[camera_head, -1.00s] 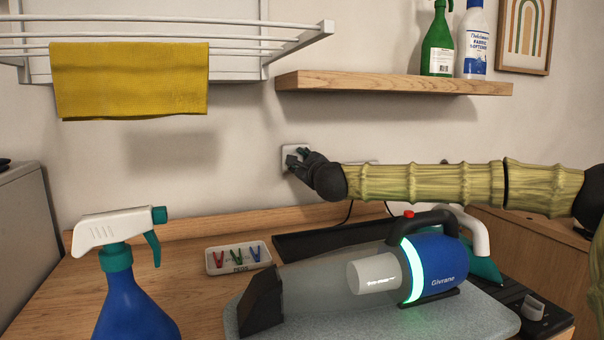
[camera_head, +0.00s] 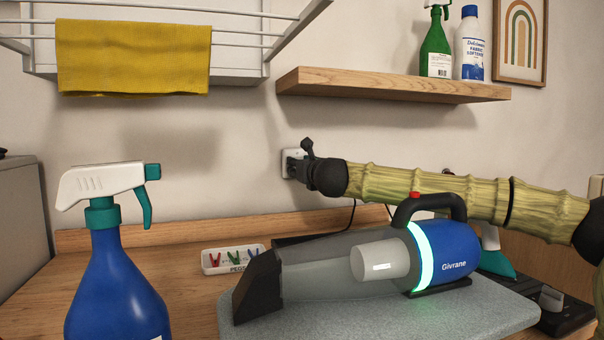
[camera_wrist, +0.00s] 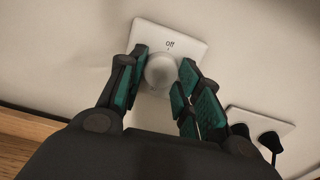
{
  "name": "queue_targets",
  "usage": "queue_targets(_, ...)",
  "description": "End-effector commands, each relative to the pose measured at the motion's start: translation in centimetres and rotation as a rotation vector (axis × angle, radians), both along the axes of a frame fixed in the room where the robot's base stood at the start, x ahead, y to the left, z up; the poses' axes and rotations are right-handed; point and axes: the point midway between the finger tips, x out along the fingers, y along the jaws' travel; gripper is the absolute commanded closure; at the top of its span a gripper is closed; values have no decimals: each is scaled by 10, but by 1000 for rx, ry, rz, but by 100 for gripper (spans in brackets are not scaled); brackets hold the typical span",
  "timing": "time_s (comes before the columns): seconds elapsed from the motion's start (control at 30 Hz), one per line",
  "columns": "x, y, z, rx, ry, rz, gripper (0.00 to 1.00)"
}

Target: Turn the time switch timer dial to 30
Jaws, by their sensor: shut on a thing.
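The time switch is a white square wall plate (camera_wrist: 190,38) with a round pale dial (camera_wrist: 160,71). In the wrist view "off" is printed above the dial; no other markings are readable.
A socket plate with black plugs (camera_wrist: 268,138) is right of the switch. A shelf (camera_head: 390,85) holds bottles above my arm. A blue spray bottle (camera_head: 115,285), peg tray (camera_head: 218,268) and handheld vacuum (camera_head: 445,255) stand in front. A yellow cloth (camera_head: 133,55) hangs upper left.

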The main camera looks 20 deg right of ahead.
Motion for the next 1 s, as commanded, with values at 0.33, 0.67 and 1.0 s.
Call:
queue_targets(0.33, 1, -1, -2, 47, 4, -3, 90)
queue_targets(0.67, 1, -1, -2, 46, 4, -2, 59)
queue_targets(1.0, 0, 1, -1, 45, 3, 0, 45)
